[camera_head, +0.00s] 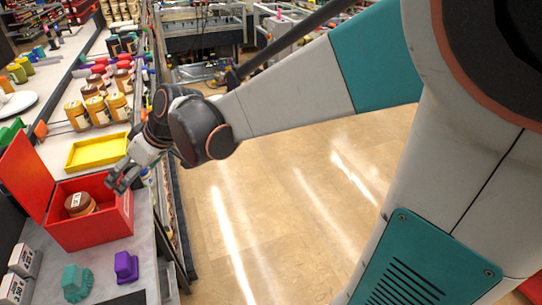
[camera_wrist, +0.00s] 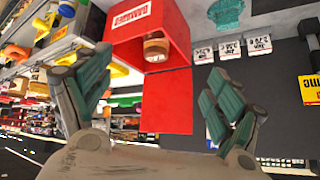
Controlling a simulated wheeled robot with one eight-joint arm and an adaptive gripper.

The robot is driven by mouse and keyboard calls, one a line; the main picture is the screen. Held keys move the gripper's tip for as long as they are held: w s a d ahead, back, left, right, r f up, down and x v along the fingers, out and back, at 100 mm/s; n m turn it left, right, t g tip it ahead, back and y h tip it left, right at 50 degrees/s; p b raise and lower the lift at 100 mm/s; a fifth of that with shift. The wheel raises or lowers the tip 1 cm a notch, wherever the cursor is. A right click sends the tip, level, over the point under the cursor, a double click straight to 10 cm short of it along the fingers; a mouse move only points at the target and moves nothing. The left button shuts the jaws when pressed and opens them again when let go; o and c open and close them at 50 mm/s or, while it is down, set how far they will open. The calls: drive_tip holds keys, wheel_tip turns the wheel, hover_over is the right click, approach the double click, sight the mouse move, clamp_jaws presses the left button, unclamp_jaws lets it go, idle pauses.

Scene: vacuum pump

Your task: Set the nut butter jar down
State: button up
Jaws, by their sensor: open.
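A nut butter jar (camera_head: 82,205) with a brown lid and a pale label is inside an open red box (camera_head: 105,225). The jar also shows in the wrist view (camera_wrist: 156,48), inside the box's opening. The box's walls hide the jar's lower part, so I cannot tell exactly how its base rests. My gripper (camera_head: 116,181) is open, with nothing between its fingers. It is at the box's right rear rim, apart from the jar. In the wrist view my gripper's fingers (camera_wrist: 154,78) are spread wide on either side of the red lid (camera_wrist: 168,100).
A yellow tray (camera_head: 97,151) lies behind the box, and several similar jars (camera_head: 94,106) stand farther back. A teal brush-like item (camera_head: 76,282) and a purple block (camera_head: 126,266) are in front. The box's lid (camera_head: 24,172) stands raised at left. Open floor lies right.

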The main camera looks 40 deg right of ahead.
drive_tip(key=s+d+m+h, duration=0.2)
drive_tip(key=s+d, duration=0.3)
drive_tip(key=s, duration=0.5)
drive_tip(key=s+d+m+h, duration=0.3)
drive_tip(key=s+d, duration=0.1)
drive_tip(key=s, duration=0.7)
drive_tip(key=shift+d+f+m+t, duration=0.15)
drive_tip(key=shift+d+m+t, duration=0.2)
drive_tip(key=shift+m+t, duration=0.05)
drive_tip(key=shift+f, duration=0.1)
